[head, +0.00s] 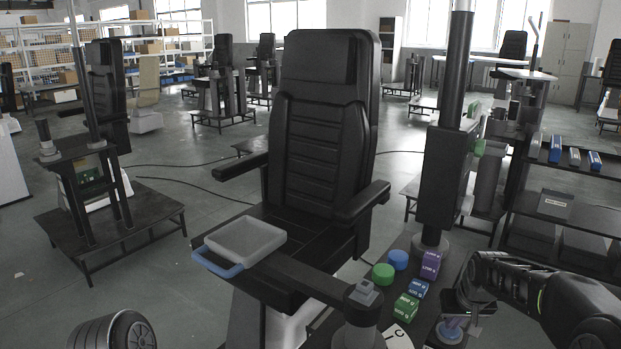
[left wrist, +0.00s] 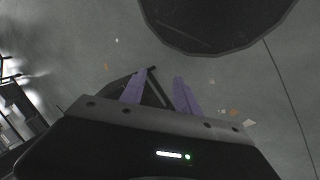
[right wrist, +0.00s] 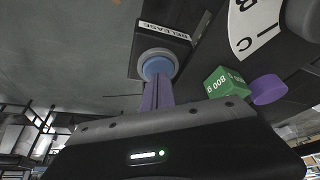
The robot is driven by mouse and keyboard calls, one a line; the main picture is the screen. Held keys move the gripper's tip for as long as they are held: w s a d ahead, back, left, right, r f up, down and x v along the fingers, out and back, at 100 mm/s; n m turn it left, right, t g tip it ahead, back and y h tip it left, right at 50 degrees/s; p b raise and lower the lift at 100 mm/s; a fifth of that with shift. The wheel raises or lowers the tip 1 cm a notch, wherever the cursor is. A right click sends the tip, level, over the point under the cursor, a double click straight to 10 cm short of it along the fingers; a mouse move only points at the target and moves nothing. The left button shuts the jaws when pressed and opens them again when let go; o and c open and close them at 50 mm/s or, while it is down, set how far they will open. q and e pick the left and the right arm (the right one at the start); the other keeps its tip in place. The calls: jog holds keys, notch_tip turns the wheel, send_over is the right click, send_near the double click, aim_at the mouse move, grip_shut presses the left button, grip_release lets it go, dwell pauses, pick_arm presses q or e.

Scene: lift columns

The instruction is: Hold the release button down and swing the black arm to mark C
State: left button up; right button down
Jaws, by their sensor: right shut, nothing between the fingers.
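The black arm (head: 310,281) runs from a grey tray (head: 245,241) with a blue handle (head: 217,262) to a round pivot at front right. A white scale with mark C (head: 400,337) lies beside the pivot; the right wrist view shows its B and C (right wrist: 257,28). The blue release button (right wrist: 157,67) sits in a grey ring beside a RELEASE label. My right gripper (right wrist: 158,82) is shut and empty, its tips at the button's near edge; I cannot tell whether they press it. My left gripper (left wrist: 160,82) is open and empty above the floor, away from the arm.
A black chair (head: 325,130) stands behind the arm, with a dark column (head: 446,180) to its right. Shelves with blue boxes (head: 556,149) are at the right.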

pick_arm(q)
jog(key=n+t+y, duration=1.1)
jog(key=n+y, duration=0.3)
jog(key=n, duration=0.4)
send_near(211, 268)
jog(key=shift+w+f, duration=0.1)
jog(key=x, duration=1.2)
